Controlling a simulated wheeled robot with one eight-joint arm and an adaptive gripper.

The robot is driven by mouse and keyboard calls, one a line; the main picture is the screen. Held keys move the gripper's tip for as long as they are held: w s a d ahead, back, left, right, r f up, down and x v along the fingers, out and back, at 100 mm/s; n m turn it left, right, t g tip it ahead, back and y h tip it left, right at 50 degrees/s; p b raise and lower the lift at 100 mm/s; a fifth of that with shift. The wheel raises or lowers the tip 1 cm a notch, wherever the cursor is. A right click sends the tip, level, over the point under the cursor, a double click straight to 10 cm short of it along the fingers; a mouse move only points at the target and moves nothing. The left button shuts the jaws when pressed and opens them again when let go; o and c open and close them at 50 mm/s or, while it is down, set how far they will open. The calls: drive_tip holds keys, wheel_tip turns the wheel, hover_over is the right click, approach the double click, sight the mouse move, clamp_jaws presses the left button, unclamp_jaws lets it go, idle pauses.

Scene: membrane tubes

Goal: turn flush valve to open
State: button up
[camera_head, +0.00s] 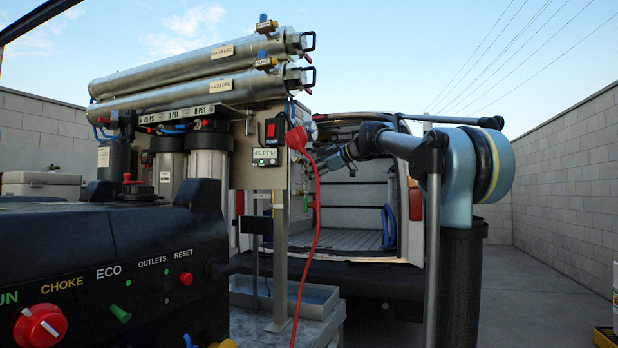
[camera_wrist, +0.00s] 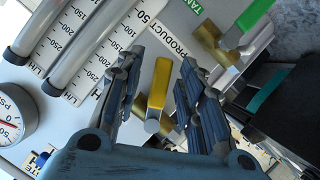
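In the wrist view a yellow-handled valve (camera_wrist: 159,85) on a brass body sits between the two fingers of my gripper (camera_wrist: 162,58). The fingers are spread, with a visible gap on each side of the handle. I cannot read a flush label, so I cannot tell for sure that this is the flush valve. A second valve with a green handle (camera_wrist: 256,14) is at the upper right, beside a partly cut-off green label. In the head view my gripper (camera_head: 334,162) reaches the right side of the panel, and the valves there are too small to make out.
Flow tubes (camera_wrist: 88,45) with scales and a pressure gauge (camera_wrist: 10,118) are left of the fingers. In the head view a red cable (camera_head: 319,220) hangs beside the panel (camera_head: 262,165). An open van (camera_head: 345,235) stands behind, and a black generator (camera_head: 110,260) is front left.

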drive_tip(key=v, duration=1)
drive_tip(key=shift+s+d, duration=0.2)
drive_tip(key=shift+d, duration=0.15)
drive_tip(key=shift+r, duration=0.1)
